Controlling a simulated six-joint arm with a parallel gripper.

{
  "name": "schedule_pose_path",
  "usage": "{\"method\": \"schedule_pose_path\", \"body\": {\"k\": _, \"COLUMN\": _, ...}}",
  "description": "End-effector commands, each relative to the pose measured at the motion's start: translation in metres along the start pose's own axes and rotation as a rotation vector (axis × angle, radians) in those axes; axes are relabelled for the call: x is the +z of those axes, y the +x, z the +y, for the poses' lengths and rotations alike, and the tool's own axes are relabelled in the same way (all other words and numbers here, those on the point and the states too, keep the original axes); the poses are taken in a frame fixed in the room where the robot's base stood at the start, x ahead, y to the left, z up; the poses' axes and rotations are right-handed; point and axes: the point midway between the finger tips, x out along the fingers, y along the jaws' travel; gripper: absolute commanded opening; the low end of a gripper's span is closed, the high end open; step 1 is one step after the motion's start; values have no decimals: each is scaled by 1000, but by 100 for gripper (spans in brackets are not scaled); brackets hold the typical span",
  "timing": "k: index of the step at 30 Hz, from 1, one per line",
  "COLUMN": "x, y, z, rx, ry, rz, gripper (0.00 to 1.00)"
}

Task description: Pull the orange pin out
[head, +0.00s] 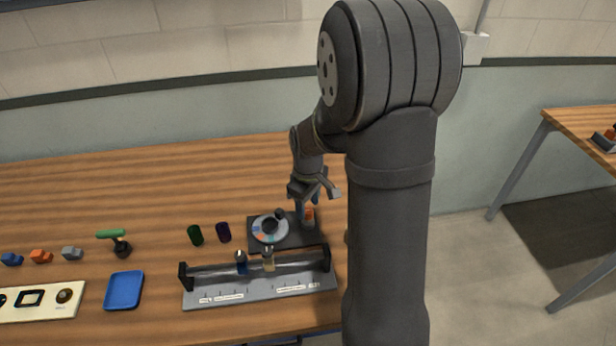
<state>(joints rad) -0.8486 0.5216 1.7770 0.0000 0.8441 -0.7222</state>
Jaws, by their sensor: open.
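The orange pin (309,212) stands at the right end of a dark base plate (290,238), beside a round dial (268,229) with a blue, white and red face. My gripper (316,192) is at the pin, pointing down, with its jaws open. One finger is seen just left of the pin and another part sticks out to the right above it. I cannot tell whether the fingers touch the pin. The pin's lower part is partly hidden.
In front lies a grey rail fixture (262,290) with a blue and a beige slider. A blue tray (124,290) and a green-handled tool (115,238) are further left. The table behind is clear.

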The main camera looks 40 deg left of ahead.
Motion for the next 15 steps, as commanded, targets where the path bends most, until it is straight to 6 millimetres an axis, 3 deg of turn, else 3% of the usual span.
{"method": "schedule_pose_path", "body": {"k": 15, "x": -1, "y": -122, "z": 1, "rx": 4, "ry": 0, "rz": 5, "gripper": 48}}
